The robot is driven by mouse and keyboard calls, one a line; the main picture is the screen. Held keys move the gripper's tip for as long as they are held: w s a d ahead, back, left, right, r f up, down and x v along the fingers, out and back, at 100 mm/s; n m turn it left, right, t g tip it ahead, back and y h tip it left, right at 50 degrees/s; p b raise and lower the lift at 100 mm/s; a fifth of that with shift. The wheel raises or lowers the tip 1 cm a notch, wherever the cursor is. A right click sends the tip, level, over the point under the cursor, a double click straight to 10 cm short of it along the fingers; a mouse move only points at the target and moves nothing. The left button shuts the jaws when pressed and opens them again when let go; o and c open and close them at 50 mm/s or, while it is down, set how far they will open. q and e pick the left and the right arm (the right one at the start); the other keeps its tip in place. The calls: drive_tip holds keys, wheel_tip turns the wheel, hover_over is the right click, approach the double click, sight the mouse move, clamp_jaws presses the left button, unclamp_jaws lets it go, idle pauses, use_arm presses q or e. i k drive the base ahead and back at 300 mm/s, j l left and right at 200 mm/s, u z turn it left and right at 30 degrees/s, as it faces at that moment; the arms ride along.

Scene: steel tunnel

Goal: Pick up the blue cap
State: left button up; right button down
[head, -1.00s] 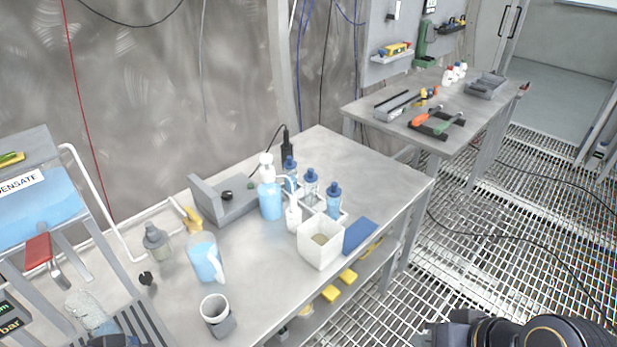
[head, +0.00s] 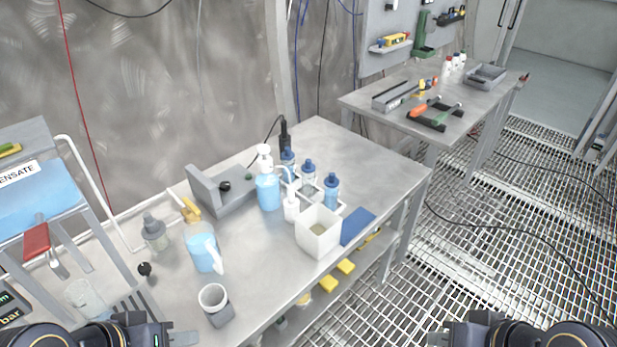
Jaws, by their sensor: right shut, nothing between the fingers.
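Three small bottles with blue caps stand in a white holder on the near steel bench: a rear cap (head: 288,156), a middle cap (head: 308,165) and a front cap (head: 331,180). No loose blue cap is clear to see. My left gripper (head: 186,338) is at the bottom edge, left of centre, in front of the bench and well away from the bottles; its jaw opening cannot be made out. My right gripper (head: 438,338) is at the bottom right over the floor grating, shut and empty, also well apart from the bottles.
A white box (head: 318,240) and a blue pad (head: 357,226) sit in front of the bottles. A blue pump bottle (head: 267,190), a blue-filled jug (head: 203,252) and a grey cup (head: 216,306) stand to the left. The bench's back right is clear.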

sight(307, 167)
drive_tip(key=i+l+u, duration=0.1)
drive_tip(key=u, duration=0.4)
drive_tip(key=l+u, duration=0.15)
drive_tip(key=u, duration=0.3)
drive_tip(key=l+u, duration=0.15)
drive_tip(key=u, duration=0.35)
drive_tip(key=l+u, duration=0.2)
drive_tip(key=u, duration=0.25)
drive_tip(key=l+u, duration=0.15)
drive_tip(key=l, duration=0.3)
drive_tip(key=k+l+u, duration=0.15)
drive_tip(key=l, duration=0.25)
drive_tip(key=l+u, duration=0.2)
drive_tip(key=l, duration=0.2)
drive_tip(key=k+l+u, duration=0.15)
drive_tip(key=l, duration=0.25)
drive_tip(key=k+l, duration=0.2)
drive_tip(key=l, duration=0.2)
